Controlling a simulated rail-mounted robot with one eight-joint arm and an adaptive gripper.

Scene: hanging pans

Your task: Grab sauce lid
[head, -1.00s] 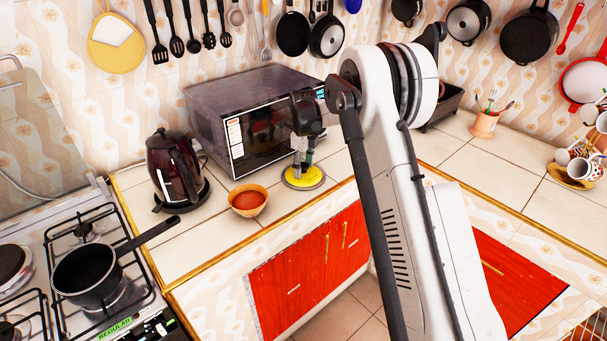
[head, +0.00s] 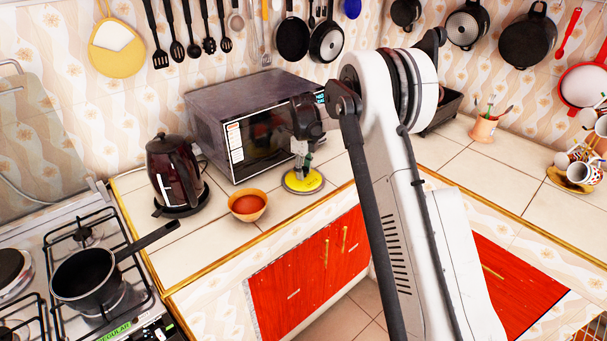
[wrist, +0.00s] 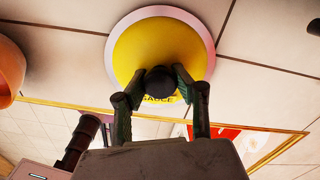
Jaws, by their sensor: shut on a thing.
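The sauce lid (head: 303,180) is a round yellow disc with a pale rim and a dark knob in its middle. It is at the counter in front of the microwave, and I cannot tell whether it touches the tiles. In the wrist view the sauce lid (wrist: 145,48) fills the upper middle, with lettering partly hidden behind my fingers. My gripper (wrist: 160,82) is shut on the dark knob, one finger on each side. In the head view my gripper (head: 301,158) reaches down from above onto the lid.
An orange bowl of red sauce (head: 247,205) stands just left of the lid. A dark kettle (head: 175,175) is further left, and the microwave (head: 255,130) is close behind. The counter's gold front edge is near. Clear tiles (head: 460,170) lie to the right.

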